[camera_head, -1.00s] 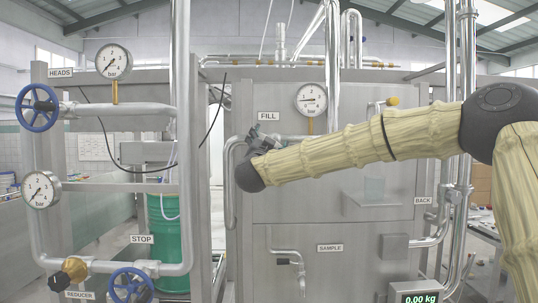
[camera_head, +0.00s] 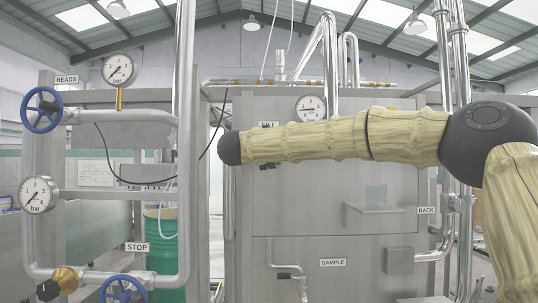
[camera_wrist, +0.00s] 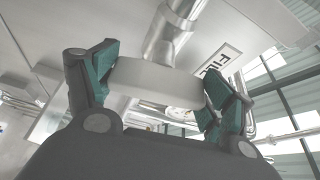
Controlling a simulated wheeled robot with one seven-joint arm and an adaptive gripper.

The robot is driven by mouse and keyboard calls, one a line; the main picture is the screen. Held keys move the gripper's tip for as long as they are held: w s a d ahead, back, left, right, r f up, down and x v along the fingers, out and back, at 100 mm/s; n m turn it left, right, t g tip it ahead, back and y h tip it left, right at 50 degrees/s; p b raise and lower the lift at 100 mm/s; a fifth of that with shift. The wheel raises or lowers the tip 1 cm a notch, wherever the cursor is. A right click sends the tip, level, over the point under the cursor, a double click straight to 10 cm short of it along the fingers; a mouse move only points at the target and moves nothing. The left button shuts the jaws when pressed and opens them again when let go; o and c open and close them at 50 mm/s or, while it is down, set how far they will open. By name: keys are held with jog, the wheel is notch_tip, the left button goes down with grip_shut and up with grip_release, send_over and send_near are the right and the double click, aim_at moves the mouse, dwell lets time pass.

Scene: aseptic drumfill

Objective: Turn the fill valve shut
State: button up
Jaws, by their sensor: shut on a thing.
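The fill valve's pale grey handle (camera_wrist: 158,82) shows in the wrist view, in front of a steel pipe (camera_wrist: 168,38) beside the FILL label. My gripper (camera_wrist: 165,86) has its green-padded fingers at the two ends of this handle and is shut on it. In the head view my forearm runs nearly level across the tank front and hides the valve and most of my gripper. The FILL label (camera_head: 268,124) is partly covered there by my arm. The handle's exact angle to the pipe is hard to tell.
A pressure gauge (camera_head: 310,107) sits just above my forearm. A small shelf (camera_head: 372,208) juts out below it. Pipes with blue handwheels (camera_head: 42,110) stand at the left, before a green drum (camera_head: 166,228). Steel pipes (camera_head: 455,150) rise at the right behind my arm.

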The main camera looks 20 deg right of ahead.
jog(key=shift+m+g+b, duration=0.3)
jog(key=shift+m+b, duration=0.05)
jog(key=shift+m, duration=0.45)
jog(key=o, duration=0.9)
jog(key=shift+o, duration=0.2)
jog(key=v, duration=1.2)
jog(key=shift+d, duration=0.1)
